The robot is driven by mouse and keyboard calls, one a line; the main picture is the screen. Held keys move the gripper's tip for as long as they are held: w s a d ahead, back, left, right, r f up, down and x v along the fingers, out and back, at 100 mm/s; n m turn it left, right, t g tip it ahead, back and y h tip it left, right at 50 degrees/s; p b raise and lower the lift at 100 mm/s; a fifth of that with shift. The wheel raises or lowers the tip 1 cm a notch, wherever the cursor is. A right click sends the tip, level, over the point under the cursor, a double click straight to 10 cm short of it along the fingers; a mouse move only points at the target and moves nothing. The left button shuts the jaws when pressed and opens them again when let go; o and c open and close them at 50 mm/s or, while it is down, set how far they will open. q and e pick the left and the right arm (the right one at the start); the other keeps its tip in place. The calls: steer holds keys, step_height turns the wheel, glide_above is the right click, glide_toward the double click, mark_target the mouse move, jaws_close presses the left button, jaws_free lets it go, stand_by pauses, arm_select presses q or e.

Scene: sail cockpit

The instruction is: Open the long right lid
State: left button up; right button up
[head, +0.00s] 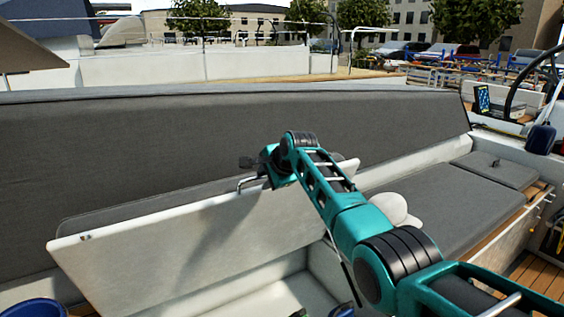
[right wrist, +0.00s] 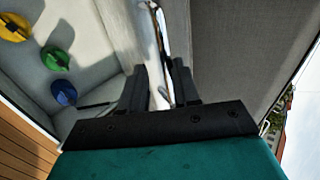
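The long lid (head: 190,245) stands tilted up steeply, its white underside facing me and its grey cushion behind, close to the backrest. My right gripper (head: 258,165) is at the lid's upper edge, beside a small metal handle (head: 243,183). In the right wrist view the gripper's two dark fingers (right wrist: 160,90) stand apart on either side of the pale lid edge and a thin metal part. Whether they press on it I cannot tell. The white locker (head: 275,298) below the lid is uncovered. My left gripper is not in view.
The grey backrest (head: 160,135) runs behind the lid. A grey seat cushion (head: 440,205) lies flat to the right. A blue container (head: 35,308) shows at lower left. Yellow (right wrist: 14,27), green (right wrist: 55,59) and blue (right wrist: 64,92) round items show in the wrist view.

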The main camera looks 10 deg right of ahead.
steer(key=v, duration=1.1)
steer(key=shift+f+p, duration=0.15)
steer(key=shift+p, duration=0.2)
steer(key=shift+s, duration=0.1)
steer(key=s+d+f+n, duration=0.2)
steer(key=s+f, duration=0.2)
steer(key=f, duration=0.4)
steer(key=s+d+f+n+t+h, duration=0.1)
steer(key=s+f+n, duration=0.25)
steer(key=f, duration=0.55)
steer(key=s+d+f+n, duration=0.2)
steer(key=s+f, duration=0.3)
steer(key=f, duration=0.3)
steer(key=s+f+n, duration=0.4)
steer(key=s, duration=0.8)
steer(key=s+f+n+t, duration=0.1)
steer(key=s+f+n, duration=0.3)
steer(key=s, duration=0.7)
steer(key=shift+s+d+f+n, duration=0.25)
steer(key=shift+s+f+n, duration=0.15)
steer(key=shift+n, duration=0.15)
